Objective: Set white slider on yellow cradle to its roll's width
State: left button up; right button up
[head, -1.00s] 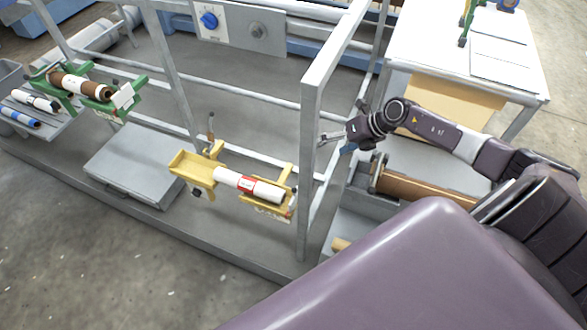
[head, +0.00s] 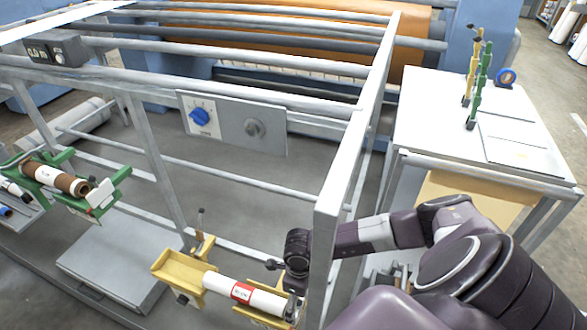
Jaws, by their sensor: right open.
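The yellow cradle (head: 179,270) stands at the lower middle of the head view. A white roll with a red label band (head: 262,298) lies along it. My right gripper (head: 283,284) is over the right end of the cradle and roll, beside the grey frame post. It looks open, but its fingers are small and dark, and I cannot tell whether they touch anything. I cannot clearly make out the white slider; that end of the cradle is partly covered by the gripper. My left gripper is not in view.
The grey frame post (head: 325,240) rises right beside my right arm. A green cradle (head: 110,190) with a brown roll stands at the left. A grey box (head: 115,262) lies between the cradles. A white table (head: 500,110) is at the right, and a blue dial panel (head: 228,120) is behind.

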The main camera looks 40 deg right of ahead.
aim_at(285, 305)
notch_tip(285, 305, down, 5)
jog(key=shift+f, duration=0.55)
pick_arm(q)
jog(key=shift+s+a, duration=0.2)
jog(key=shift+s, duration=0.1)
pick_arm(e)
jog(key=shift+s, duration=0.1)
jog(key=shift+c, duration=0.5)
jog(key=c, duration=1.2)
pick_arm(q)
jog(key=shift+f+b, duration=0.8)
pick_arm(e)
jog(key=shift+w+a, duration=0.35)
jog(key=shift+w, duration=0.3)
jog(key=shift+w+a, duration=0.3)
jog(key=shift+w, duration=0.3)
jog(key=shift+w+a, duration=0.35)
jog(key=shift+w, duration=0.3)
